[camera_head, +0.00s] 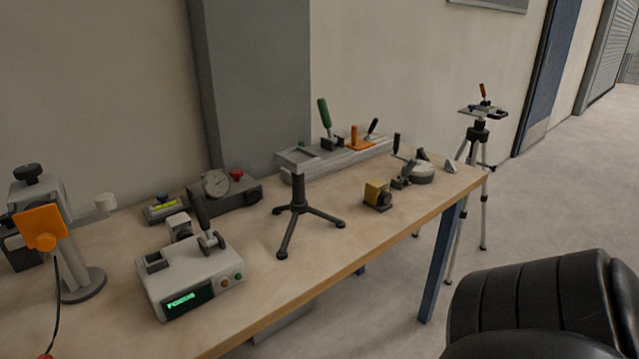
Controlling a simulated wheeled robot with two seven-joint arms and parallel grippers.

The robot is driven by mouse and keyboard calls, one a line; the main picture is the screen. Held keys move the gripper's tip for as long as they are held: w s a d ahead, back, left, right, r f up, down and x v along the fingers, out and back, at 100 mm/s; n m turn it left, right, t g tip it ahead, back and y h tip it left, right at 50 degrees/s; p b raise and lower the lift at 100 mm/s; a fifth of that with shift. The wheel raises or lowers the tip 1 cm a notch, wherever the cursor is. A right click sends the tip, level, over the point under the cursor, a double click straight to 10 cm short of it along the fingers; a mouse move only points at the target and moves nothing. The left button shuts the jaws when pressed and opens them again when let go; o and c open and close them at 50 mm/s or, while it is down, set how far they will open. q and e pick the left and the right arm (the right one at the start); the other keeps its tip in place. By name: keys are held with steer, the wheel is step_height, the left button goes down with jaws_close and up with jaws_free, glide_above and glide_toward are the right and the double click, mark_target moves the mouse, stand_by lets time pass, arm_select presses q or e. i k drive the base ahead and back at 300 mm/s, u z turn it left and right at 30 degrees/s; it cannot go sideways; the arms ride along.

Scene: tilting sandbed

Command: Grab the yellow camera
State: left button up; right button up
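A small yellow block-shaped object (376,193) with a dark base, which looks like the yellow camera, sits on the wooden table (330,262) right of the middle. It stands apart from the things around it, and nothing hides it. Neither of my grippers shows in the head view. A black ribbed part at the lower right looks like part of my own arm.
A small black tripod (298,210) stands left of the yellow object. A grey rail (335,163) with green and orange handles lies behind it. A white box with a green display (190,280) stands front left.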

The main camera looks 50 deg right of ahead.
mark_target(377, 196)
steer(key=z, duration=3.45)
steer(key=i, duration=2.35)
steer(key=u, duration=3.2)
